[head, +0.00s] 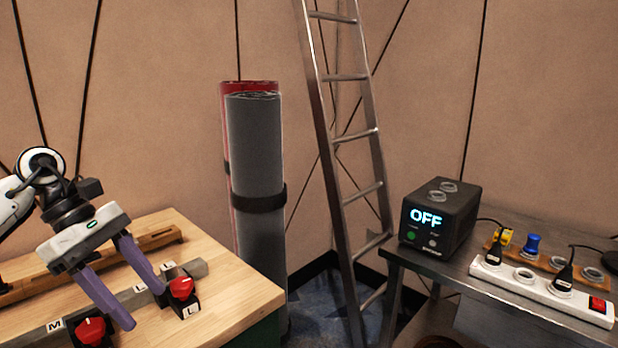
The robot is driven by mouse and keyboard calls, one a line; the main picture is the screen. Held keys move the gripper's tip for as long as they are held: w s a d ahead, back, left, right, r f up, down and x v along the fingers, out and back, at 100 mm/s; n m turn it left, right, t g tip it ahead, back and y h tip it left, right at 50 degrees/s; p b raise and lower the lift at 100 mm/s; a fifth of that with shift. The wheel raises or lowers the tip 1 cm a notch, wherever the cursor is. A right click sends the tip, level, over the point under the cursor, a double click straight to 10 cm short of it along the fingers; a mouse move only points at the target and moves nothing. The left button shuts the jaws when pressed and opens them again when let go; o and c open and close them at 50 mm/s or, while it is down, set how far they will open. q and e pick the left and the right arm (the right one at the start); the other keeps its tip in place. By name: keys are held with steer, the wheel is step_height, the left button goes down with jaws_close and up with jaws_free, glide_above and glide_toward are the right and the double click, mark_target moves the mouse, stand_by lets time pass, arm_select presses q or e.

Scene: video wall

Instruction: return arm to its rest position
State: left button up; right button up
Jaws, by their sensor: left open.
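My left gripper (145,307) comes in from the left over the wooden table (235,303). Its two purple fingers are spread apart with nothing between them. One fingertip is close to a red knob (181,288) on a black base by a label "L"; I cannot tell whether they touch. The other fingertip is between that knob and a second red knob (91,331) by a label "M". My right gripper is not in view.
Rolled mats (257,150) and a ladder (345,150) stand between the tables. A wooden rail (100,260) lies behind the gripper.

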arm_select(q)
steer(key=d+f+n+t+h, duration=0.25)
steer(key=d+n+h, duration=0.45)
steer(key=d, duration=0.6)
steer(key=d+f+n+t+h, duration=0.25)
steer(key=d+n+h, duration=0.4)
steer(key=d, duration=0.65)
steer(key=s+a+f+n+t+y, duration=0.1)
steer(key=a+f+n+t+y, duration=0.35)
steer(key=n, duration=0.55)
steer(key=s+a+f+n+t+y+p, duration=0.1)
steer(key=s+f+n+t+y, duration=0.15)
steer(key=f+n+y, duration=0.55)
steer(key=s+a+f+n+t+y, duration=0.1)
steer(key=a+f+n+t, duration=0.3)
steer(key=n, duration=0.8)
steer(key=s+a+f+n+g+y, duration=0.1)
steer(key=s+f+n+g+y, duration=0.2)
steer(key=s+f, duration=1.1)
steer(key=s+n+g, duration=0.2)
steer(key=n+g, duration=0.1)
steer(key=n, duration=0.3)
steer(key=shift+a+f+g, duration=0.25)
steer(key=shift+f+g, duration=0.05)
steer(key=shift+g, duration=0.1)
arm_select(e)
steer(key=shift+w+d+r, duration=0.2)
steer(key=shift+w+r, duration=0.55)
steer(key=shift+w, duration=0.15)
